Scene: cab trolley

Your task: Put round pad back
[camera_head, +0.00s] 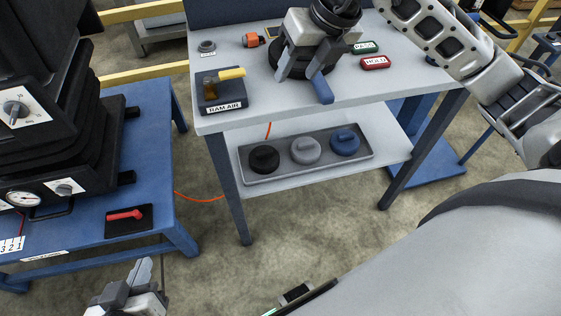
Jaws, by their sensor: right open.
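Three round pads with raised grips sit in a grey tray (365,155) on the lower shelf of the light grey trolley: a black pad (264,159), a grey pad (305,151) and a blue pad (344,142). My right gripper (304,85) is open over the trolley's top, with its fingers pointing down. A dark round thing (296,70) lies beneath and behind its fingers, partly hidden; I cannot tell whether they touch it. My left gripper (138,280) is low at the bottom left, over the floor and away from the pads; its finger gap is unclear.
The trolley top (375,88) holds a RAM AIR lever block (222,92), an orange-ended part (253,40), a green tag (365,47) and a red HOLD tag (375,62). A blue bench (150,130) with a black machine stands left. An orange hose (200,200) runs between them.

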